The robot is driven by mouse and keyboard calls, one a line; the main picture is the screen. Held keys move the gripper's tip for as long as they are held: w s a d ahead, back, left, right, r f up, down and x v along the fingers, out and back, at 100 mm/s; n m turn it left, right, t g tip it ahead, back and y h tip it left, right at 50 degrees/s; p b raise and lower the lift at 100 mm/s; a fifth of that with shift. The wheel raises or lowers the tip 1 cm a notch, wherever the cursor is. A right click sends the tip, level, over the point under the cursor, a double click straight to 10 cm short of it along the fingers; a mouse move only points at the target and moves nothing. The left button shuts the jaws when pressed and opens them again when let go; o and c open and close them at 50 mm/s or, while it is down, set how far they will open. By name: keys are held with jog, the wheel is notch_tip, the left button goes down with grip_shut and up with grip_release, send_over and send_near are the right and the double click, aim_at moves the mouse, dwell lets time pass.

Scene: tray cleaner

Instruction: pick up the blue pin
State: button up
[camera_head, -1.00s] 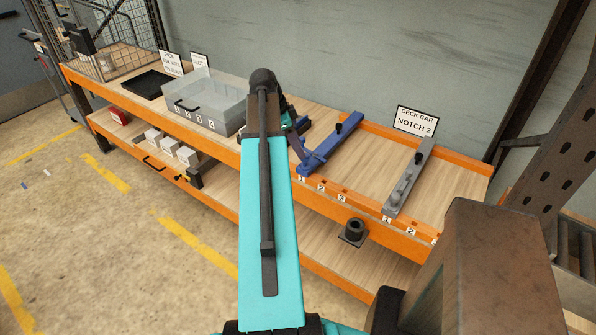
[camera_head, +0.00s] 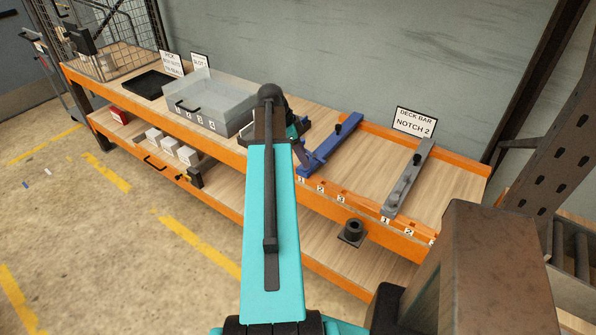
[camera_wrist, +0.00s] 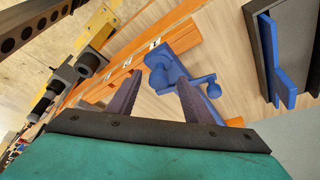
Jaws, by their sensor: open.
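My arm hides most of my gripper there, beside the bar's left side. No separate blue pin can be made out in the head view.
A grey bar (camera_head: 408,180) lies to the right near the "Deck bar notch 2" sign (camera_head: 415,121). A clear box (camera_head: 205,103) and black tray (camera_head: 153,85) stand left. An orange rail (camera_head: 345,197) edges the bench. Bare bench lies between the bars.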

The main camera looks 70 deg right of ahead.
jog(key=shift+x, duration=0.75)
jog(key=shift+c, duration=0.3)
grip_shut()
